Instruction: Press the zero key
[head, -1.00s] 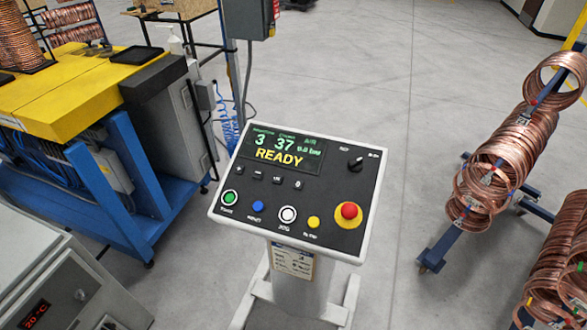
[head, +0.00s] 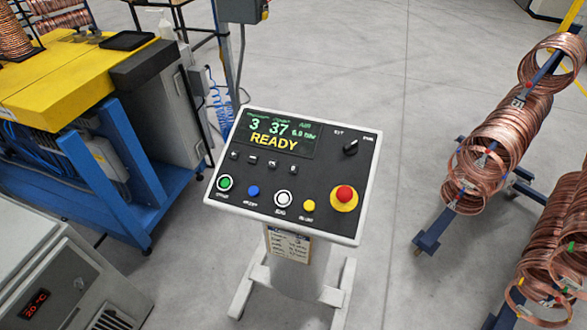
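A control console (head: 235,200) with a white frame and black face stands upright on a pedestal at the middle of the head view. Its display (head: 275,135) reads 3, 37 and READY. Below the display is a row of small dark keys; the rightmost key (head: 293,168) seems to bear a 0, but its label is too small to be sure. Below that row are a green button (head: 225,182), a blue button (head: 253,190), a white button (head: 283,197), a yellow button (head: 308,205) and a red mushroom button (head: 344,193). Neither gripper is in view.
A yellow-topped bench (head: 45,95) on a blue frame stands at left. A grey cabinet (head: 60,265) showing 20 °C is at lower left. Copper coils (head: 500,140) hang on a blue rack at right. Bare floor lies behind and right of the console.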

